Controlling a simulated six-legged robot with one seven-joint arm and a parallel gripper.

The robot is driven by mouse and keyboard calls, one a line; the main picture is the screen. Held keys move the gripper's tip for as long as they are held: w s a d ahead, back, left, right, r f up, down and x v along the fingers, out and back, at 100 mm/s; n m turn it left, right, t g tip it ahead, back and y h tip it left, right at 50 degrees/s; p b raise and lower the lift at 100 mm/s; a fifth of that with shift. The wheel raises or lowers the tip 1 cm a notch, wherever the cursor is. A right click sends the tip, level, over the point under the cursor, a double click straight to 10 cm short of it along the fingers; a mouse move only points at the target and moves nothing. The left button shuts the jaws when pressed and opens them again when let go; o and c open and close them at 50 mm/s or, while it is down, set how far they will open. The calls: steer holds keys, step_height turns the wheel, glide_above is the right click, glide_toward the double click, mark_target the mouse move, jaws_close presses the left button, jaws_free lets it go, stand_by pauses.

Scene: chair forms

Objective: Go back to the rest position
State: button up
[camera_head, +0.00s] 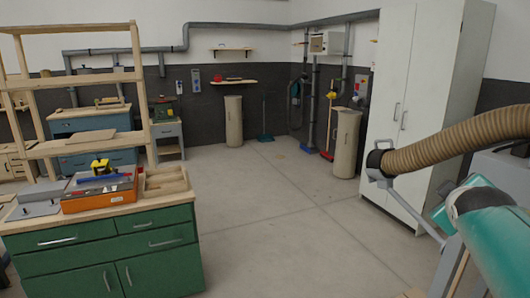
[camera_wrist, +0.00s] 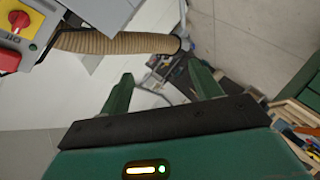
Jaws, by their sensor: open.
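In the wrist view my gripper (camera_wrist: 163,76) is open, with its two dark green fingers well apart. Nothing is held between them. Past the fingertips are a pale surface and a cluttered dark patch, too small to make out. No fingertips can be made out in the head view.
A ribbed tan hose (camera_head: 465,138) with a black end juts in from the right. A tall white cabinet (camera_head: 408,100) stands behind it. A green workbench (camera_head: 105,250) with an orange case (camera_head: 100,201) is at left. The middle floor (camera_head: 270,210) is clear.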

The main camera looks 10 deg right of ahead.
steer(key=a+f+m+g+y, duration=0.1)
steer(key=a+f+y, duration=0.25)
steer(key=a, duration=0.55)
steer(key=a+f+m+y, duration=0.1)
steer(key=a+f+y, duration=0.1)
steer(key=a+f, duration=0.45)
steer(key=s+a+f+g+y, duration=0.1)
steer(key=s+a+f+y, duration=0.1)
steer(key=a, duration=0.6)
steer(key=s+a+f+m+g+y, duration=0.1)
steer(key=s+a+f, duration=0.3)
steer(key=a, duration=0.5)
steer(key=shift+s+a+f+g+y, duration=0.25)
steer(key=shift+s+f+g+y, duration=0.15)
steer(key=shift+s+g, duration=0.5)
steer(key=shift+s, duration=0.1)
